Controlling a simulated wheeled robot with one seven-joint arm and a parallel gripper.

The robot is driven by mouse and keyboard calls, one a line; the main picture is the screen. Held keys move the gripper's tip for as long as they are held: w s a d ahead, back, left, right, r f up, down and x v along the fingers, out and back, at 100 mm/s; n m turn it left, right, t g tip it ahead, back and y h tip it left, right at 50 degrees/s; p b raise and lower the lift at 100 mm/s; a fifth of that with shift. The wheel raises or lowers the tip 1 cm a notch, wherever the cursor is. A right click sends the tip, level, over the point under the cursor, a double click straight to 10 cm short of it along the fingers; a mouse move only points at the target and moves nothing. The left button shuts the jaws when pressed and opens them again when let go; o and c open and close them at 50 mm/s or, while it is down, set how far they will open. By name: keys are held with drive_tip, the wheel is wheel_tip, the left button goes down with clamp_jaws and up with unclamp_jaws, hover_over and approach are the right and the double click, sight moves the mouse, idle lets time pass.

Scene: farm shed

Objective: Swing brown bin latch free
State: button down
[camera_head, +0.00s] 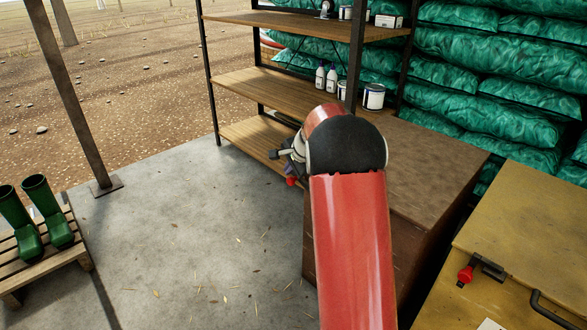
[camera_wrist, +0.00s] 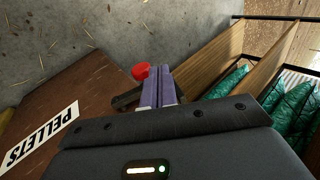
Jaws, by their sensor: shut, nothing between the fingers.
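The brown bin (camera_head: 440,165) stands at the centre right in the head view, partly hidden behind my red arm. In the wrist view its brown face (camera_wrist: 85,85) carries a white PELLETS label (camera_wrist: 40,135). The latch shows there as a dark bar (camera_wrist: 125,99) with a red knob (camera_wrist: 140,71). My gripper (camera_wrist: 158,70) is shut and empty, with its fingertips right beside the knob. I cannot tell whether they touch. In the head view my gripper (camera_head: 279,155) points left past the bin's front, with the red knob (camera_head: 291,181) just below it.
A yellow bin (camera_head: 520,230) with its own red-knobbed latch (camera_head: 478,270) stands at the right. A wooden shelf rack (camera_head: 270,85) with bottles and cans is behind. Green boots on a pallet (camera_head: 50,262) are at the left. The concrete floor (camera_head: 200,240) between is clear.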

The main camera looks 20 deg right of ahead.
drive_tip(key=shift+w+a+f, duration=0.25)
drive_tip(key=shift+w+f, duration=0.3)
drive_tip(key=shift+w, duration=0.15)
drive_tip(key=shift+f, duration=0.1)
drive_tip(key=w+a+r+p, duration=0.1)
drive_tip(key=r, duration=0.5)
drive_tip(key=w+a+r+p, duration=0.1)
drive_tip(key=w+r, duration=0.1)
drive_tip(key=r, duration=0.4)
drive_tip(key=shift+w+a+r, duration=0.15)
drive_tip(key=shift+a+r, duration=0.2)
drive_tip(key=shift+a, duration=0.05)
